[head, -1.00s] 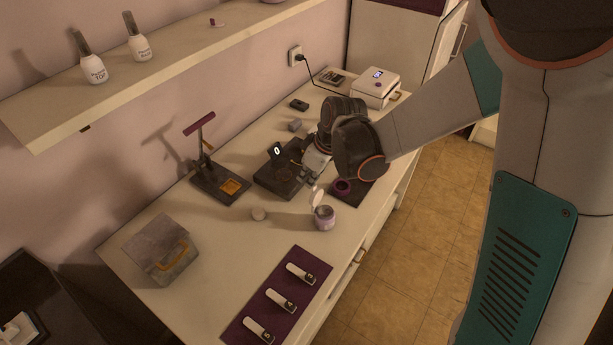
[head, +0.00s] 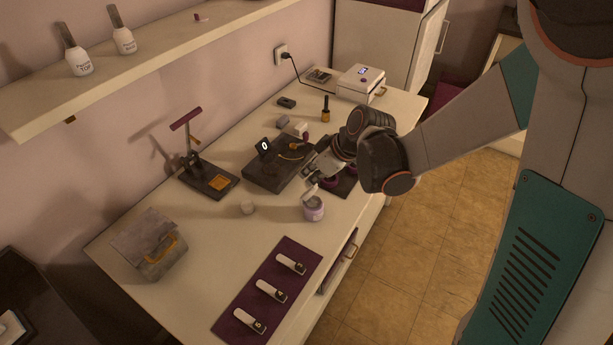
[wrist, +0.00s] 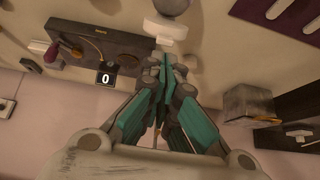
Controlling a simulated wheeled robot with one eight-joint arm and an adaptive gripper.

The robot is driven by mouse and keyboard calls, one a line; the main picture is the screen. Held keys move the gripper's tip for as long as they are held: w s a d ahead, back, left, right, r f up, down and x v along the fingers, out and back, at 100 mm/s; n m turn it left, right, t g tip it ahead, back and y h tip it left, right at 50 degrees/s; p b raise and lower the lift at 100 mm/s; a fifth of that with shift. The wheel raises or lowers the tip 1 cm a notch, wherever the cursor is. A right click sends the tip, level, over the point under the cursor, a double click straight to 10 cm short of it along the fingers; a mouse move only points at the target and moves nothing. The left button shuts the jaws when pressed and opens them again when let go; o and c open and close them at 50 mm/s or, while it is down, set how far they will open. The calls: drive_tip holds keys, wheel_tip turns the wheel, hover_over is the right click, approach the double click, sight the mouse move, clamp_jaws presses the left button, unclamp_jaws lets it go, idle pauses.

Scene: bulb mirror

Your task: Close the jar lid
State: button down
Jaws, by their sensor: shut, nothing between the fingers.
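The small jar (head: 314,211) has a pale lilac body and stands upright near the front edge of the table. Its pale lid (head: 309,193) stands tilted up at the jar's far left rim, so the jar is open. My gripper (head: 314,179) is shut and empty, just behind and above the lid. I cannot tell whether it touches the lid. In the wrist view the shut fingertips (wrist: 165,62) point towards a pale disc, which looks like the lid (wrist: 165,28).
A black device with a "0" display (head: 270,172) lies left of my gripper. A purple mat (head: 236,294) with several white pieces lies in front.

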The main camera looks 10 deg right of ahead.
drive_tip(key=shift+w+a+f, duration=0.1)
drive_tip(key=shift+w+f, duration=0.1)
drive_tip(key=shift+w, duration=0.2)
drive_tip(key=shift+s+r, duration=0.1)
drive_tip(key=shift+s, duration=0.05)
drive_tip(key=shift+w+a+f+b, duration=0.3)
drive_tip(key=shift+w+a, duration=0.2)
drive_tip(key=shift+a, duration=0.05)
drive_tip(key=shift+a+r+p, duration=0.1)
drive_tip(key=shift+r+p, duration=0.35)
drive_tip(key=shift+r, duration=0.15)
drive_tip(key=s+d+p, duration=0.3)
drive_tip(key=s+d, duration=0.3)
drive_tip(key=d, duration=0.1)
drive_tip(key=shift+d+f, duration=0.2)
drive_tip(key=shift+d, duration=0.1)
